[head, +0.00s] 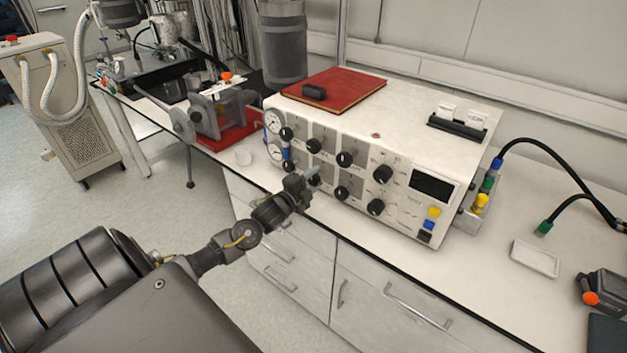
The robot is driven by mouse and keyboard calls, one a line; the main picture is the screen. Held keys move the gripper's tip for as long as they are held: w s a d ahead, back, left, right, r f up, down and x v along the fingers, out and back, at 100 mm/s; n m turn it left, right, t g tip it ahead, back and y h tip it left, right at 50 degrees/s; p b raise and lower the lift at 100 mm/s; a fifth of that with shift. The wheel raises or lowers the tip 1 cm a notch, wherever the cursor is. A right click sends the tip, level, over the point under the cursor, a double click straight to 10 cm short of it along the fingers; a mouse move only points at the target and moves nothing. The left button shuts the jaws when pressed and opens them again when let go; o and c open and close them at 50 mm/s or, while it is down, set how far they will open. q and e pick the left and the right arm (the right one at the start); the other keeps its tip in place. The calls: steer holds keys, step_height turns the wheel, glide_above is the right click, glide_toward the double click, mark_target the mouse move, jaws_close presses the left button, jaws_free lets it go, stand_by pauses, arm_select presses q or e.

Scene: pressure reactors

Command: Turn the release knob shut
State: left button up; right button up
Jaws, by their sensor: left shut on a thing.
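A white control box (452,165) stands on the bench, its front facing me with two rows of black knobs and two round gauges (275,151) at the left end. The knob labels are too small to read. My left gripper (309,181) reaches up to the lower row, second place from the left. It is shut on the knob there, which I take for the release knob; the fingers hide most of it, and its angle cannot be told. Beside it in the lower row is another black knob (341,192). My right gripper is not in view.
A red book (333,91) with a small black block lies on the box. A clamp-like device (220,108) on a red mat stands left. Cables run at the right, near a white tray (535,258) and a black-orange device (604,292). The bench's front edge lies below my left wrist.

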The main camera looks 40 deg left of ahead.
arm_select(q)
steer(key=shift+m, duration=0.3)
steer(key=o, duration=1)
steer(key=shift+d, duration=0.1)
steer(key=shift+c, duration=0.2)
steer(key=shift+s, duration=0.2)
steer(key=s+b, duration=0.2)
steer(key=s, duration=0.8)
steer(key=shift+s, duration=0.2)
steer(key=shift+d, duration=0.1)
